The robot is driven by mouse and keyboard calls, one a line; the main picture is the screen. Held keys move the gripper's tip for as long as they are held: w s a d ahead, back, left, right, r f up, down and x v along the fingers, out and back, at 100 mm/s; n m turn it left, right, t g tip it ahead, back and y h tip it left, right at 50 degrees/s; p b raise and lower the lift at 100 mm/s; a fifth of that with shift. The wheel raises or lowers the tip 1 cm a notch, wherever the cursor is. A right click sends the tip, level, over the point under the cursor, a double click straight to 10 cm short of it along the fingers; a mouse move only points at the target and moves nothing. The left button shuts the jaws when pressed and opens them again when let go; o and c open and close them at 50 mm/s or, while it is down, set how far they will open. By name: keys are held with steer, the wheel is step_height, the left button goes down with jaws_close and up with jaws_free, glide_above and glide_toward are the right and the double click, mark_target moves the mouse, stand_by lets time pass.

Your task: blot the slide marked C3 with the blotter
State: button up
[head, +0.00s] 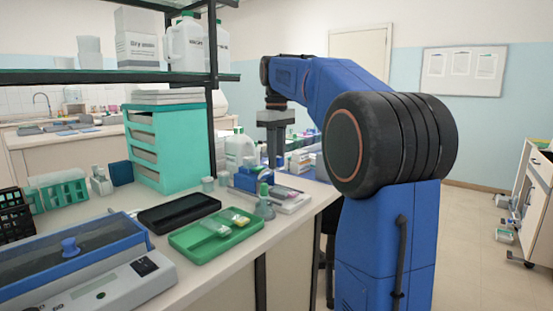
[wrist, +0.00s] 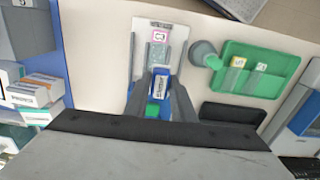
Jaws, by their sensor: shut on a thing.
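The slide marked C3 (wrist: 158,36), with a pink label, lies on a pale plate (wrist: 180,32) in the upper middle of the wrist view. My gripper (wrist: 158,90) is shut on the blotter (wrist: 161,86), a blue and white block with a printed label and a green part below it. The blotter is in line with the slide and overlaps its lower part in this view; I cannot tell whether they touch. In the head view my gripper (head: 277,142) points down over the far right end of the bench. The slide cannot be made out there.
A green tray (head: 188,245) with two labelled slides lies near the plate. A grey flask (head: 264,208) with a green top stands between tray and plate. A black tray (head: 180,212), a teal drawer rack (head: 172,150) and a blue box (head: 252,179) stand nearby.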

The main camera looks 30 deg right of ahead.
mark_target(280, 189)
steer(key=shift+s+d, duration=0.15)
steer(key=shift+d, duration=0.35)
steer(key=shift+f, duration=0.25)
steer(key=shift+d+f, duration=0.1)
steer(key=shift+f, duration=2.6)
steer(key=shift+f, duration=0.6)
stand_by(0.4)
steer(key=shift+r, duration=3.55)
